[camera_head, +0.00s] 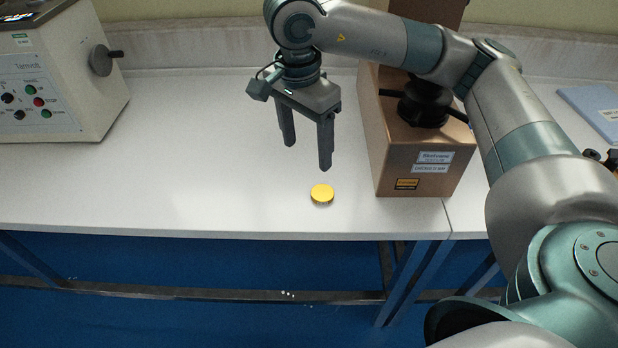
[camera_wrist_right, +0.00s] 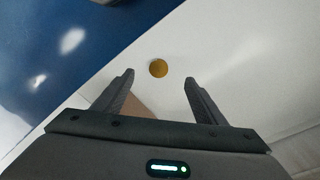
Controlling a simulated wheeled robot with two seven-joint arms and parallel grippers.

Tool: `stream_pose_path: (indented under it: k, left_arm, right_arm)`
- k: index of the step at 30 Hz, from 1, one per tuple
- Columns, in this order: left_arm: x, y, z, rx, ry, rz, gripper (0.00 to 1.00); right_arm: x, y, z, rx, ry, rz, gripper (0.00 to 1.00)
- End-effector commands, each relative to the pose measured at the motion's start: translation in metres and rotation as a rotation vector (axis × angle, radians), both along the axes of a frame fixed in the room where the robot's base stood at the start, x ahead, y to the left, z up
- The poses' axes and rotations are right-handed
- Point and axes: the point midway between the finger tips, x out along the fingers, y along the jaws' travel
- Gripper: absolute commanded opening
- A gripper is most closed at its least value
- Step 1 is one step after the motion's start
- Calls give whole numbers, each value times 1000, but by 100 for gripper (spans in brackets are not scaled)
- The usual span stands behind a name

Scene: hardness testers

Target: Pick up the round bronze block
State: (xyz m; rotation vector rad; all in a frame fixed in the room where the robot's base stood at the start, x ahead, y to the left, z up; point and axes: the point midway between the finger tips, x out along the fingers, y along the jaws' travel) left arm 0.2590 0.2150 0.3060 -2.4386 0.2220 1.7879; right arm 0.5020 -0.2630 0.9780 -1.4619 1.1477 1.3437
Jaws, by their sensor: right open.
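The round bronze block (camera_head: 322,194) is a small yellow-gold disc lying flat on the white table, near its front edge and left of the brown tester. My right gripper (camera_head: 307,158) points down above the table, behind and slightly left of the block, apart from it. Its two fingers are spread with nothing between them. In the right wrist view, the block (camera_wrist_right: 158,68) lies just beyond the fingertips of my right gripper (camera_wrist_right: 160,78), roughly midway between them. My left gripper is not in view.
A brown tester (camera_head: 420,165) with a black fixture stands close to the right of the block. A cream machine (camera_head: 60,75) with knobs and buttons stands at the far left. A blue folder (camera_head: 595,108) lies at the right. The white table (camera_head: 180,150) is clear left of the block.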

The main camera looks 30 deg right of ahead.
Motion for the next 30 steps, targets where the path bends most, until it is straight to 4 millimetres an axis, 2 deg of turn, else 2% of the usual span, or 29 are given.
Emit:
stream_pose_path:
  k: [4, 17, 23, 30]
  left_arm:
    - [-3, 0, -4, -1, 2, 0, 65]
    - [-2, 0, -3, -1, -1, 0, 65]
    - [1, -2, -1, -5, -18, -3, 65]
    - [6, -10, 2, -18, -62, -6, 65]
  right_arm:
    - [4, -16, 8, -54, -17, -12, 65]
    - [4, -17, 4, -56, -15, -12, 65]
    - [4, -20, -16, -57, -14, -14, 65]
    - [5, -26, -57, -57, -12, -14, 65]
